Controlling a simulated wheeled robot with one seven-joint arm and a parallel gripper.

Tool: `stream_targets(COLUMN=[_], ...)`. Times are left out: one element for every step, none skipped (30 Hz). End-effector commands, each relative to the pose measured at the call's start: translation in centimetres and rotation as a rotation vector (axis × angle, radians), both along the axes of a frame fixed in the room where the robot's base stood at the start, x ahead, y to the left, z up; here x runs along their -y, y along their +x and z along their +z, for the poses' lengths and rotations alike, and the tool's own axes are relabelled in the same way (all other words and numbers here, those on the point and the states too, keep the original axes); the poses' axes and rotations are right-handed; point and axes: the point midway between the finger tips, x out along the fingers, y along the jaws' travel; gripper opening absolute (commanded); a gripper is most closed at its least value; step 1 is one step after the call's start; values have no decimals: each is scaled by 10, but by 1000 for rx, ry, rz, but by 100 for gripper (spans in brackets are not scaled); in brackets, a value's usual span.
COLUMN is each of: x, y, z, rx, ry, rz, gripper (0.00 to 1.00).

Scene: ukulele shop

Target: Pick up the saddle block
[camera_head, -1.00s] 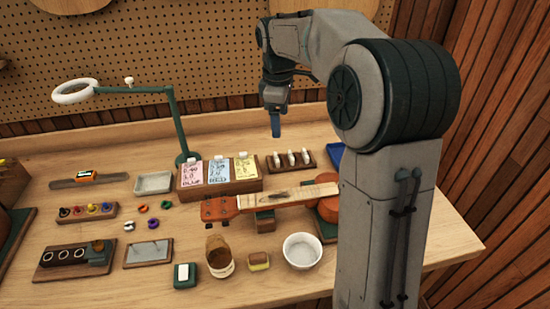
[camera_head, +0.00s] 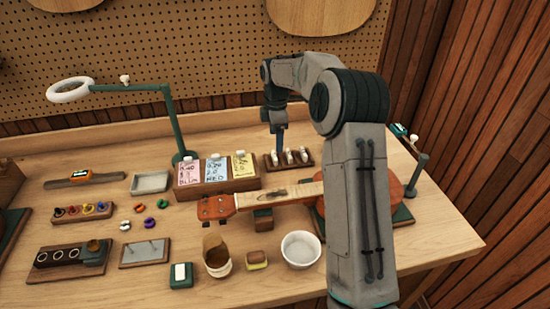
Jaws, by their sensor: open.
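The likely saddle block is a small dark wooden block (camera_head: 297,165) with a row of small white upright pieces, at the back of the bench right of the card holder. My gripper (camera_head: 281,148) points down with its blue fingers at the left end of this block, in front of or just above it. Whether it touches cannot be told. The fingers are seen edge-on and look empty; they hide part of the block's left end.
The card holder (camera_head: 217,183) stands close left. A ukulele (camera_head: 290,193) lies just in front, its body partly behind my arm. A pegboard wall (camera_head: 215,60) rises behind.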

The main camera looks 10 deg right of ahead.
Motion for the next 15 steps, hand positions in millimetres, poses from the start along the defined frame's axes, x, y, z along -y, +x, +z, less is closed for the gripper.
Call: stream_targets(x=[0, 0, 0, 0, -1, -2, -3, -4, -6, -8, -10, -12, -11, -10, -10], y=[0, 0, 0, 0, 0, -1, -1, -1, -1, -2, -2, -2, -2, -2, -2], z=[-5, -8, -10, -11, -13, -16, -18, -22, -27, -32, -37, -43, -48, -52, -56], rx=[-2, -1, 0, 0, -1, -2, -3, -2, -3, -4, -4, -4, -3, -3, -2], ry=[0, 0, 0, 0, 0, 0, -1, 0, -1, -1, -1, 0, -1, -1, -1], rz=[0, 0, 0, 0, 0, 1, 1, 2, 3, 3, 3, 2, 0, 0, -1], gripper=[76, 76, 76, 76, 76, 76, 76, 76, 76, 76, 76, 76, 76, 76, 76])
